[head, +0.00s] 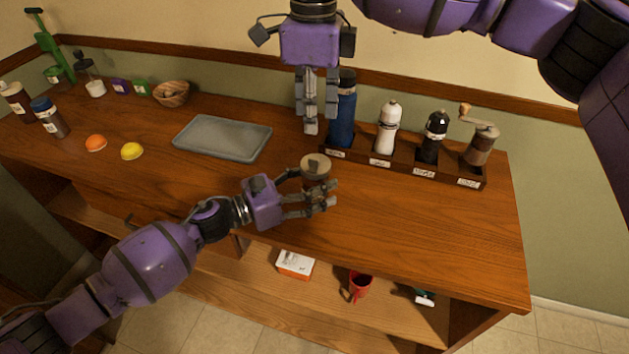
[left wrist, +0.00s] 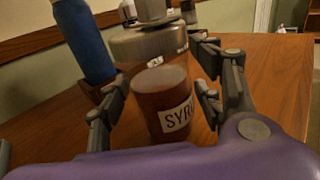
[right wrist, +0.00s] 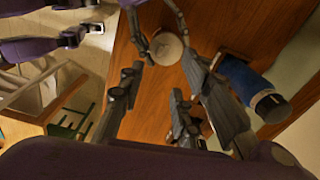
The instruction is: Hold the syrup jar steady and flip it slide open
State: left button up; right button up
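The syrup jar (head: 316,167) stands upright on the wooden counter, with a round tan top. In the left wrist view, its amber body (left wrist: 165,105) carries a white label reading "SYRU" under a metal collar. My left gripper (head: 321,194) reaches in from the left, its fingers on both sides of the jar and seeming to touch it. My right gripper (head: 314,118) hangs above the counter behind the jar, pointing down. Its fingers (right wrist: 155,88) are apart with nothing between them. The jar's top (right wrist: 167,48) also shows in the right wrist view. The slide cannot be made out.
A rack (head: 401,169) with a blue bottle (head: 343,116), white mill (head: 388,128), black mill (head: 433,136) and grinder (head: 480,146) stands behind and right. A grey tray (head: 222,138) lies left. The counter's front right is clear.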

pick_arm(q)
jog(key=c, duration=1.1)
pick_arm(e)
jog(key=shift+c, duration=1.2)
jog(key=shift+s+f, duration=0.15)
jog(key=shift+f, duration=0.2)
jog(key=c, duration=0.3)
pick_arm(q)
jog(key=shift+c, duration=0.3)
pick_arm(e)
jog(key=s+f+g+y, duration=0.1)
jog(key=f, duration=0.1)
jog(key=s+a+f+m+g+y, duration=0.1)
jog(key=s+f+y, duration=0.1)
jog(key=s+f+m+g+y, duration=0.1)
jog(key=s+f, duration=0.1)
jog(key=shift+a+f+g, duration=0.15)
jog(key=shift+a+g, duration=0.1)
jog(key=shift+g, duration=0.15)
grip_shut()
jog(key=s+d+f+m+t+y, duration=0.1)
jog(key=d+f+m+y, duration=0.1)
jog(key=d+m+y, duration=0.4)
jog(key=s+d+f+m+t+y, duration=0.2)
jog(key=d+m+y, duration=0.4)
jog(key=m+y, duration=0.1)
jog(key=shift+d+f+m+y, duration=0.2)
jog(key=shift+m+y, duration=0.2)
jog(key=shift+y, duration=0.1)
